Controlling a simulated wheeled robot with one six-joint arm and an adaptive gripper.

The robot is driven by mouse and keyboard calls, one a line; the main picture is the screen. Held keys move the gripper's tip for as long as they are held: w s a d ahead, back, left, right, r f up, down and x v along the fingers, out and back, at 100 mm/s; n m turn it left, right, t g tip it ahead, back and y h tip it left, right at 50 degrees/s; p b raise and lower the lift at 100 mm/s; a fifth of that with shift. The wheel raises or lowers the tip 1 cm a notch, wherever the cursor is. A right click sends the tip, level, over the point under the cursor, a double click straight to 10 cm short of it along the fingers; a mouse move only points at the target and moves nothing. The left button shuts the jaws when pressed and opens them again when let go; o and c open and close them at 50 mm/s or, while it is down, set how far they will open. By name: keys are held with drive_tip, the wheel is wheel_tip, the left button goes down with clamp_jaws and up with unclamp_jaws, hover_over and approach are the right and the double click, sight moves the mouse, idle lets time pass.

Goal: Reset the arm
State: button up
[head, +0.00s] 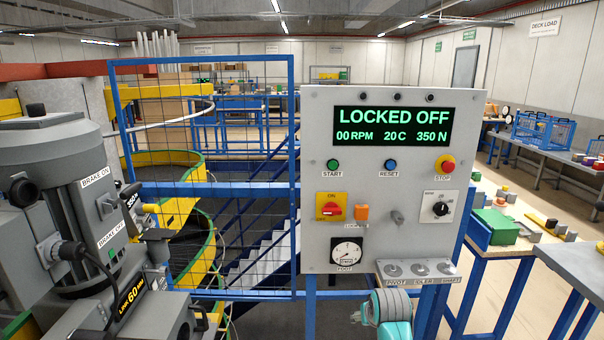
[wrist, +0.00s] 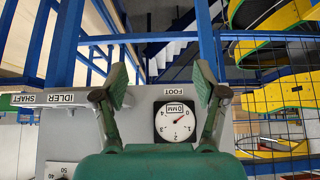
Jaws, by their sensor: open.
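My gripper (wrist: 160,92) shows in the wrist view with its two green-padded fingers spread apart and nothing between them. It faces the lower part of the grey control panel, with the panel's FOOT dial (wrist: 175,121) behind the fingers, appearing upside down. I cannot tell whether the fingers touch the panel. In the head view a teal and grey part of my arm shows at the bottom, below the control panel (head: 317,220). The gripper's fingers cannot be made out there. The panel's screen (head: 392,127) reads LOCKED OFF, 00 RPM, 20 C, 350 N.
A shelf labelled PIVOT, IDLER and SHAFT (head: 418,270) juts from the panel's lower right. A grey machine (head: 75,220) stands at left. A blue mesh fence (head: 205,190) fronts the yellow and green spiral (head: 190,255). Workbenches (head: 505,245) with parts stand at right.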

drive_tip(key=s+f+t, duration=0.1)
drive_tip(key=s+f, duration=0.7)
drive_tip(key=s, duration=0.3)
drive_tip(key=s+f+t, duration=0.2)
drive_tip(key=s+f, duration=0.7)
drive_tip(key=s, duration=0.3)
drive_tip(key=s+r+t, duration=0.1)
drive_tip(key=s+t, duration=0.1)
drive_tip(key=s, duration=1.5)
drive_tip(key=s+r+t, duration=0.2)
drive_tip(key=s+r, duration=1.6)
drive_tip(key=s, duration=0.3)
drive_tip(key=shift+s+r+t, duration=0.25)
drive_tip(key=shift+s+t, duration=0.05)
